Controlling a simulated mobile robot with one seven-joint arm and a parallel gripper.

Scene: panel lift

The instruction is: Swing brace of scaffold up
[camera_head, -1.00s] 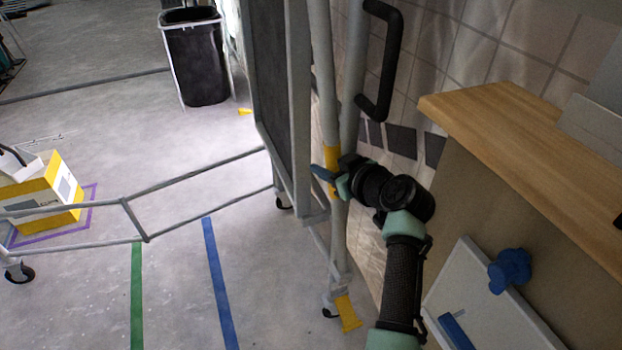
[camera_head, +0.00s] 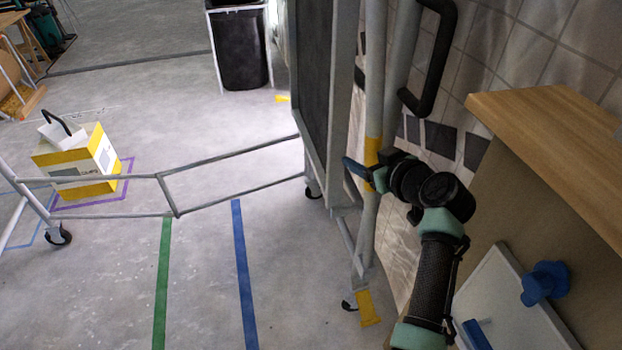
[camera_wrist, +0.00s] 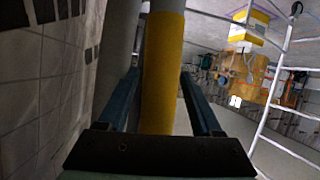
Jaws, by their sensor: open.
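The scaffold shows in the head view as pale grey tubes with a dark panel (camera_head: 314,90). Its near slanted tube (camera_head: 374,60), likely the brace, has a yellow band (camera_head: 373,152) partway up and stands steeply beside another grey tube (camera_head: 401,55). My gripper (camera_head: 366,172) is at the yellow band. In the wrist view, the yellow-banded tube (camera_wrist: 161,75) runs between the two spread blue fingers of my gripper (camera_wrist: 160,78), with gaps on both sides. The tube's lower part is hidden behind the gripper body in that view.
A wooden-topped counter (camera_head: 560,120) stands close on the right, before a tiled wall (camera_head: 500,50) with a black handle (camera_head: 433,60). Low grey rails (camera_head: 235,158) cross the floor left. A yellow-white box (camera_head: 75,165) and black bin (camera_head: 243,50) stand farther off.

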